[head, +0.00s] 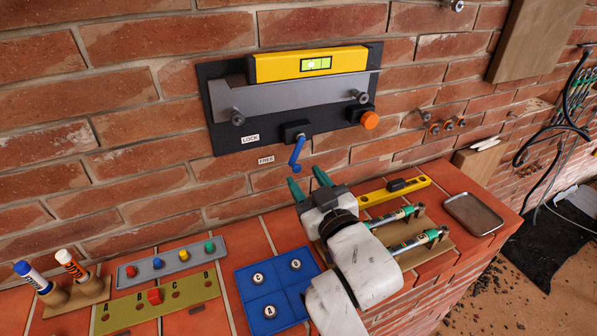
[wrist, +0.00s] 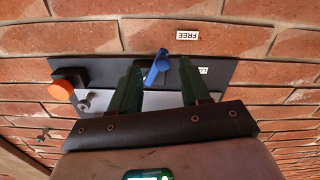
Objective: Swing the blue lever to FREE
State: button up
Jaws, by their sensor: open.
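The blue lever (head: 297,151) hangs from a dark pivot block on a black wall plate. It points down and slightly left. The white LOCK label (head: 250,139) is left of the pivot, on the plate. The FREE label (head: 266,160) is lower, on the brick, left of the lever's lower end. My gripper (head: 305,177) is open, its green fingers pointing up at the wall just below the lever. In the wrist view the lever (wrist: 157,68) appears between the open fingers (wrist: 160,72), with no contact visible. The FREE label (wrist: 187,35) is inverted there; LOCK is partly hidden by a finger.
A yellow level (head: 309,63) rests on a grey bracket (head: 290,96) above the lever. An orange knob (head: 370,120) sits at the plate's right. The brick ledge below holds a blue tray (head: 268,311), a button strip (head: 172,262), markers, tools and a metal tray (head: 473,214).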

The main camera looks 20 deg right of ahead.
aim_at(298, 171)
jog(key=shift+s, duration=2.1)
jog(key=w+m+b, duration=0.1)
jog(key=w+b, duration=0.2)
jog(key=w+m+b, duration=0.1)
jog(key=w+b, duration=0.2)
jog(key=w, duration=0.1)
jog(key=shift+w+a+r, duration=0.1)
jog(key=shift+w+a, duration=0.05)
grip_shut()
